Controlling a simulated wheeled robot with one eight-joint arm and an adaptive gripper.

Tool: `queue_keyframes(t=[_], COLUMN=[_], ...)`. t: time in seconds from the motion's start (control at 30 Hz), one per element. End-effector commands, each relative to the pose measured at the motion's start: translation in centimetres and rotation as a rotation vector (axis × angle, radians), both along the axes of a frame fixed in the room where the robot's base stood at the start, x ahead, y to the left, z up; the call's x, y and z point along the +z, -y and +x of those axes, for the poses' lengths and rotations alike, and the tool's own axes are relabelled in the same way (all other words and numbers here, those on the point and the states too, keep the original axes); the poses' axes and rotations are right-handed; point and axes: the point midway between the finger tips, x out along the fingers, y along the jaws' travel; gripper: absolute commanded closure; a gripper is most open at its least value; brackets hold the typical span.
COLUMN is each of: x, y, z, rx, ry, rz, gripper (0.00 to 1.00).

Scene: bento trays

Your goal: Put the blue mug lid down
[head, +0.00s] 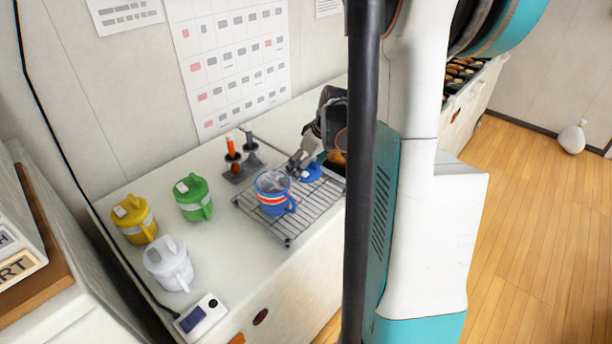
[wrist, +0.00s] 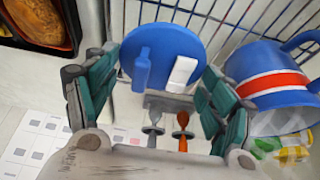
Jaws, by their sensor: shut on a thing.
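The blue mug lid (head: 311,173) is a round disc with a raised grip and a white tag. In the wrist view the lid (wrist: 160,40) sits between the fingers of my gripper (wrist: 160,68), which is shut on it. In the head view my gripper (head: 306,162) is over the back right of the wire rack (head: 290,238). I cannot tell whether the lid touches the rack. The blue mug (head: 274,205), with a red and white band, stands open on the rack left of the lid.
Lidded yellow (head: 134,218), green (head: 193,197) and white (head: 168,264) mugs stand left of the rack. An orange-handled tool (head: 231,147) and a dark-handled tool (head: 249,137) stand behind it. A small device (head: 201,316) lies at the counter's front. A food tray (wrist: 45,25) shows in the wrist view.

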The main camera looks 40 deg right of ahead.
Motion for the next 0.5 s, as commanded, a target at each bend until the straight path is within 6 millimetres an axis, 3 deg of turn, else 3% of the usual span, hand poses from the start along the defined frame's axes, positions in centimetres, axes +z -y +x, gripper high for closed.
queue_keyframes(t=[0.2,0.5], x=[-3.3,-3.4], y=[0.0,0.0], z=[0.0,0.0], rx=[0.000,0.000], ry=[0.000,0.000], rz=[0.000,0.000], gripper=[0.46,0.46])
